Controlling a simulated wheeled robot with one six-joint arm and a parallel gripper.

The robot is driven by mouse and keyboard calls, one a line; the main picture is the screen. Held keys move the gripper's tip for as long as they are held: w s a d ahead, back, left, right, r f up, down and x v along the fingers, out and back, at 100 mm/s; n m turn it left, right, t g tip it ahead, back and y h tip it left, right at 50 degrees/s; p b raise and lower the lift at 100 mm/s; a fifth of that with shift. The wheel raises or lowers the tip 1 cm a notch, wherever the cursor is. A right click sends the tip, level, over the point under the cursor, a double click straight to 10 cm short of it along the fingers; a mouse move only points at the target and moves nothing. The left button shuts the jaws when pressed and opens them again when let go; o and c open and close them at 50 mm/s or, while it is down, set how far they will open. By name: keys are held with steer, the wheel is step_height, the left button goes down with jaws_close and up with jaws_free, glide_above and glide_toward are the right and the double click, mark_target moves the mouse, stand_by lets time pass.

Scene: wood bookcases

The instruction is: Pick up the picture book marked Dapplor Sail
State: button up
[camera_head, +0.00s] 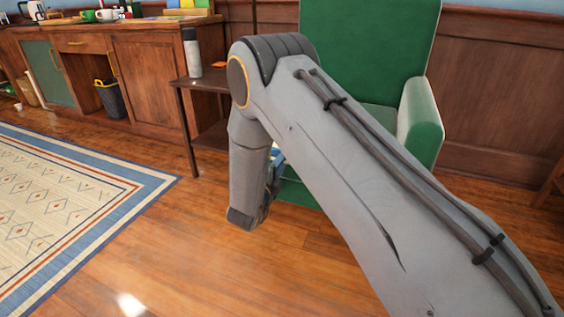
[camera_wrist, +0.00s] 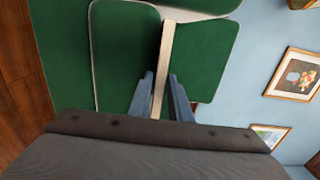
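In the wrist view a thin cream slab (camera_wrist: 165,60), seen edge-on with a dark strip along its left side, stands between the two blue-grey fingers of my gripper (camera_wrist: 161,98). It looks like a book seen along its page edge; no title or marking shows. The fingers lie close against it on both sides. In the head view my arm hides most of the gripper, and only a small blue and white patch (camera_head: 277,156) shows beside my wrist, in front of the green armchair (camera_head: 375,50).
A small dark side table (camera_head: 205,82) with a grey bottle (camera_head: 192,52) stands left of the chair. A wooden cabinet (camera_head: 150,75) lines the wall, with a dark bin (camera_head: 109,99) in its opening. A patterned rug (camera_head: 70,210) lies left; the wooden floor before the chair is clear.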

jaws_close()
step_height(320, 180, up, 2)
steer(key=shift+r+p, duration=0.25)
steer(key=shift+p, duration=0.65)
steer(key=shift+s, duration=0.1)
steer(key=s+a+r+p, duration=0.2)
steer(key=s+p, duration=0.2)
steer(key=s, duration=0.2)
steer(key=s+a+r+p, duration=0.2)
steer(key=s+r+p, duration=0.1)
steer(key=s+p, duration=0.2)
steer(key=shift+v, duration=1.1)
steer(key=shift+w, duration=0.1)
